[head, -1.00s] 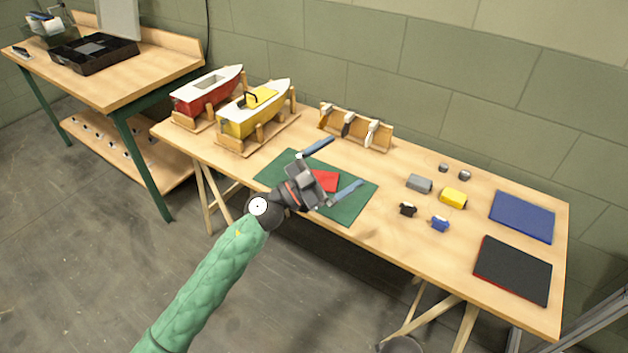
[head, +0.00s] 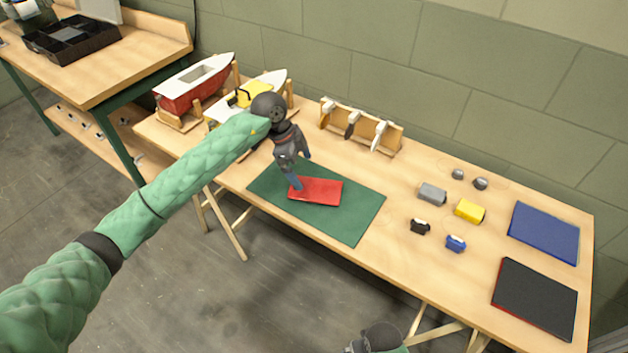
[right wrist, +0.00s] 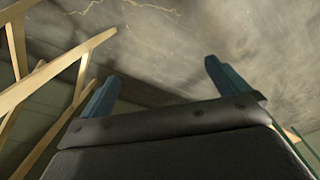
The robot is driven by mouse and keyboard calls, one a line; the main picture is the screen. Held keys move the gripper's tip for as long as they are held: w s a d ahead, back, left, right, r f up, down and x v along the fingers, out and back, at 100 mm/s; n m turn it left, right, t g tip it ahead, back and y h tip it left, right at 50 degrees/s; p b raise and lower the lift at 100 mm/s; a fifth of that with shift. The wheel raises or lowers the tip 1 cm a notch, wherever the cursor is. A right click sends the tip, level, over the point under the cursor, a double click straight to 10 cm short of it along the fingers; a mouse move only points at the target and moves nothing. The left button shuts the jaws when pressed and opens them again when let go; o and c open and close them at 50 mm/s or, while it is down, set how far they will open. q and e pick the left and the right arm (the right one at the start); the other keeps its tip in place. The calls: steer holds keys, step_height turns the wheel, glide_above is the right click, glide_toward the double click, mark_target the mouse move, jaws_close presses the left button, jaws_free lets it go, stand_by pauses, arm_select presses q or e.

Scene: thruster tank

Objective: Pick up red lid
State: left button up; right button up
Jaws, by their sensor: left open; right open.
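The red lid (head: 318,191) lies flat on the green mat (head: 345,222) on the table in the head view. My left gripper (head: 299,172) is above the lid's left end and points down. Its blue fingers are open, with one fingertip at or just over the lid's left part. I cannot tell whether it touches. My right gripper shows in the right wrist view (right wrist: 160,92) with its two fingers apart and nothing between them. Only part of my right arm shows at the bottom of the head view.
Red (head: 193,88) and yellow (head: 232,103) boats stand on cradles at the table's back left. A wooden rack (head: 360,128) is behind the mat. Small grey, yellow, black and blue parts, a blue panel (head: 543,233) and a black panel (head: 535,298) lie to the right.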

mark_target(314, 189)
arm_select(q)
steer(key=shift+s+d+f, duration=0.15)
steer(key=shift+s+d, duration=0.05)
steer(key=shift+s, duration=0.1)
steer(key=shift+s+d+f+p, duration=0.15)
steer(key=shift+d+f+p, duration=0.15)
steer(key=shift+f, duration=0.6)
steer(key=p+x, duration=0.2)
steer(key=x, duration=0.2)
steer(key=shift+d+f, duration=0.1)
steer(key=shift+f, duration=0.35)
arm_select(e)
steer(key=s+d+f, duration=0.1)
steer(key=s+f, duration=0.2)
steer(key=f, duration=0.9)
steer(key=shift+d, duration=0.35)
arm_select(q)
steer(key=c, duration=0.9)
arm_select(e)
steer(key=shift+s+f, duration=0.1)
steer(key=shift+s, duration=0.05)
